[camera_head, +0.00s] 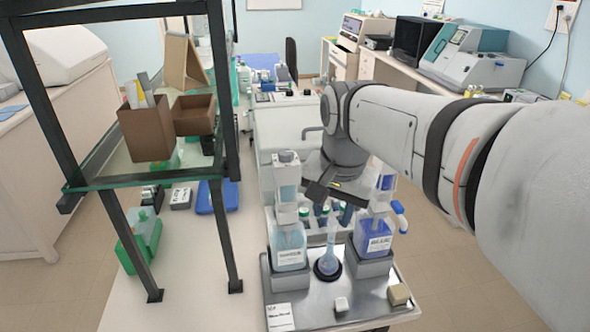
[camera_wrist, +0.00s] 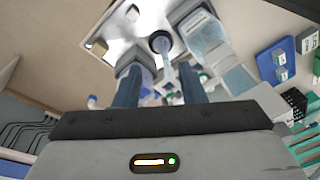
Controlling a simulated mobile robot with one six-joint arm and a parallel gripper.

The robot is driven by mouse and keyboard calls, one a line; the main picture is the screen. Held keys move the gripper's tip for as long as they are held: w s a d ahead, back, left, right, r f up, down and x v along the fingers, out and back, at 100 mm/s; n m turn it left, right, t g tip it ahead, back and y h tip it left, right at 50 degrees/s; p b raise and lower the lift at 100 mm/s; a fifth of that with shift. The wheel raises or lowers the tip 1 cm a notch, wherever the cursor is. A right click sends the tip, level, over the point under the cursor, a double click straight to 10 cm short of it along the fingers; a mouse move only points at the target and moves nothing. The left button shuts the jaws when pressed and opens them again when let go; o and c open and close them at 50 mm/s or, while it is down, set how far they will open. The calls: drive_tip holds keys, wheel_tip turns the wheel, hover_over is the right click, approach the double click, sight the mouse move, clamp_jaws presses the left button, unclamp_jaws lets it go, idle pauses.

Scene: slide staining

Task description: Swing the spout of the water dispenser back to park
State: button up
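The water dispenser (camera_head: 289,246), a clear bottle with a white-grey pump top, stands at the left of the metal tray in the head view. It also shows at upper right in the wrist view (camera_wrist: 205,38). I cannot make out its spout clearly in either view. My gripper (camera_head: 333,213) is between and behind the two dispensers, pointing down. In the wrist view its two fingers (camera_wrist: 160,86) are apart, with no object visibly clamped. A flask (camera_head: 329,259) stands between the dispensers, in front of my gripper.
A blue-labelled dispenser (camera_head: 374,237) with a blue spout stands at the tray's right. A small white block (camera_head: 341,304) and a beige block (camera_head: 399,294) lie at the tray's front. A dark-framed shelf (camera_head: 150,181) rises at left. Green-capped bottles stand behind the flask.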

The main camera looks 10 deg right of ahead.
drive_tip(key=w+r+m+b, duration=0.1)
drive_tip(key=w+m, duration=0.2)
drive_tip(key=w, duration=0.1)
drive_tip(key=w+r+m+g, duration=0.1)
drive_tip(key=w+m, duration=0.3)
drive_tip(key=w+r+m+g+b, duration=0.1)
drive_tip(key=w+m, duration=0.2)
drive_tip(key=w, duration=0.1)
drive_tip(key=shift+r+m+b, duration=0.25)
drive_tip(key=shift+m+b, duration=0.05)
drive_tip(key=shift+m, duration=0.1)
wheel_tip(320, 180, down, 8)
drive_tip(key=shift+r, duration=0.2)
clamp_jaws()
